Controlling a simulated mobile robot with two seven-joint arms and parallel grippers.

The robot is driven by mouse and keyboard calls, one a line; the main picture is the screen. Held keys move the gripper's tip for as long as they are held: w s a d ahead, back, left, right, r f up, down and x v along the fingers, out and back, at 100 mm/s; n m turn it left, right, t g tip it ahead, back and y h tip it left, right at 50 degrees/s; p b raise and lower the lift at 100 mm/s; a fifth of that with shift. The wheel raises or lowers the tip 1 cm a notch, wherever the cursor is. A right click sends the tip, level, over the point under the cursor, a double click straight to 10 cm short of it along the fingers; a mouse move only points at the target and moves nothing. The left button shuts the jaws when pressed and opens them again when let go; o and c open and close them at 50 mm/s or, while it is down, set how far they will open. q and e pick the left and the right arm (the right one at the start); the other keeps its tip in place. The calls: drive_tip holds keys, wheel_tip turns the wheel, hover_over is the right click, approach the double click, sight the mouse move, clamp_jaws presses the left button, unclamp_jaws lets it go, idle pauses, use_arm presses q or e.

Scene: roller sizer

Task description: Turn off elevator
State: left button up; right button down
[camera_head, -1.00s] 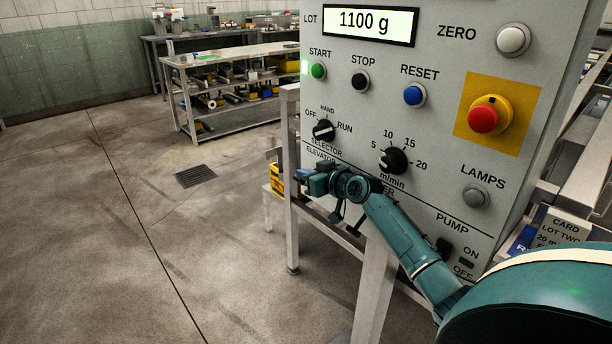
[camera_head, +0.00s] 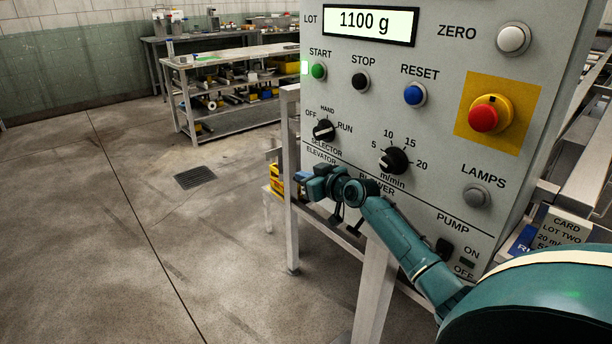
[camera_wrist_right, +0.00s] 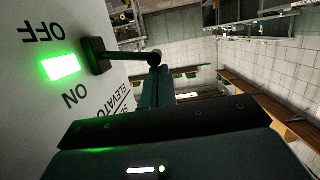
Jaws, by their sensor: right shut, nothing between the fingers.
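The grey control panel (camera_head: 440,130) carries the ELEVATOR label (camera_head: 321,156) at its lower left. In the head view my right gripper (camera_head: 303,178) is just below that label and hides the elevator switch. The right wrist view shows the panel upside down, with the elevator's black lever (camera_wrist_right: 125,58) sticking out between OFF and ON. A green lamp (camera_wrist_right: 61,67) beside it is lit. My right gripper's shut, empty fingers (camera_wrist_right: 157,82) are at the lever's ball end, on the ON side. I cannot tell whether they touch it. My left gripper is not in view.
The selector knob (camera_head: 324,130) and speed knob (camera_head: 393,160) are above my right arm. The red emergency button (camera_head: 484,117) is at the right. The panel's metal leg (camera_head: 373,290) stands below. The floor to the left is clear.

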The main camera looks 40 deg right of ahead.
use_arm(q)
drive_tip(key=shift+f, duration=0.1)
use_arm(e)
drive_tip(key=shift+f, duration=0.15)
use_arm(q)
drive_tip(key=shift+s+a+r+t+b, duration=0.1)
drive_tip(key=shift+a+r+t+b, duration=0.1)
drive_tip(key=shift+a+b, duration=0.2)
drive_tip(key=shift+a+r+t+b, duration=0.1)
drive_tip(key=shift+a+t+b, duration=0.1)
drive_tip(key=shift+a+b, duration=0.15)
use_arm(e)
drive_tip(key=f+n, duration=0.1)
drive_tip(key=f, duration=0.1)
drive_tip(key=a+f+n+h, duration=0.1)
drive_tip(key=f, duration=0.1)
drive_tip(key=shift+f+n, duration=0.1)
drive_tip(key=shift+n, duration=0.3)
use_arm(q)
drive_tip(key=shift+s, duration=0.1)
use_arm(e)
drive_tip(key=shift+s+a, duration=0.1)
drive_tip(key=shift+s, duration=0.05)
